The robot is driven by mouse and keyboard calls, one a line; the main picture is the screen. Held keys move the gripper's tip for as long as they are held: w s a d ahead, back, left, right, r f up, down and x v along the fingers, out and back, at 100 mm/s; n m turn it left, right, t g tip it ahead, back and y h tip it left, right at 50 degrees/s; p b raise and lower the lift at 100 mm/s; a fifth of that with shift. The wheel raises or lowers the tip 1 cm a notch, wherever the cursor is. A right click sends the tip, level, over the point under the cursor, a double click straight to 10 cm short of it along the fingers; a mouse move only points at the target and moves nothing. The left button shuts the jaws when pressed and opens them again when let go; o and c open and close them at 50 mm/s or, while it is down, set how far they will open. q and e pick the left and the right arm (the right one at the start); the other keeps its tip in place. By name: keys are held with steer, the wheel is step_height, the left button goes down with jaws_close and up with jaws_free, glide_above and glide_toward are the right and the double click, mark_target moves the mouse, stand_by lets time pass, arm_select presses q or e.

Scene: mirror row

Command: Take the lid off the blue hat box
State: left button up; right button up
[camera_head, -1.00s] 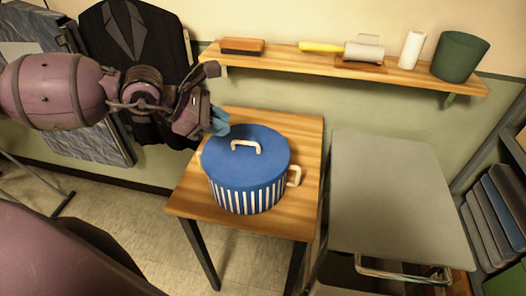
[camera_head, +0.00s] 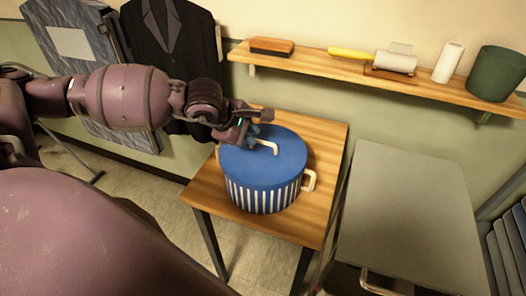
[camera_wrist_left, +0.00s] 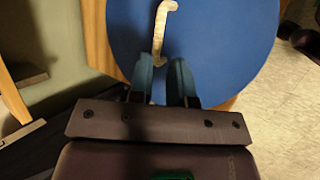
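The blue hat box (camera_head: 262,196) has white stripes around its side and stands upright on a small wooden table. Its plain blue lid (camera_head: 285,150) is on it, with a cream bar handle (camera_head: 268,143) on top. My left gripper (camera_head: 253,133) is above the left part of the lid, close to the handle. In the left wrist view its two blue fingers (camera_wrist_left: 162,62) are apart, with the near end of the handle (camera_wrist_left: 161,30) showing between the tips over the lid (camera_wrist_left: 220,40). I cannot tell whether they touch it. My right gripper is not in view.
The wooden table (camera_head: 325,150) has bare space around the box. A wall shelf (camera_head: 430,88) behind holds a brush (camera_head: 271,46), a roller (camera_head: 395,62) and a green bin (camera_head: 497,73). A grey-topped table (camera_head: 410,215) stands to the right.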

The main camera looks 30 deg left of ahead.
mark_target(262, 142)
arm_select(q)
steer(key=shift+p+x, duration=0.6)
steer(key=shift+x, duration=2.15)
steer(key=shift+w+d+r, duration=0.1)
jaws_close()
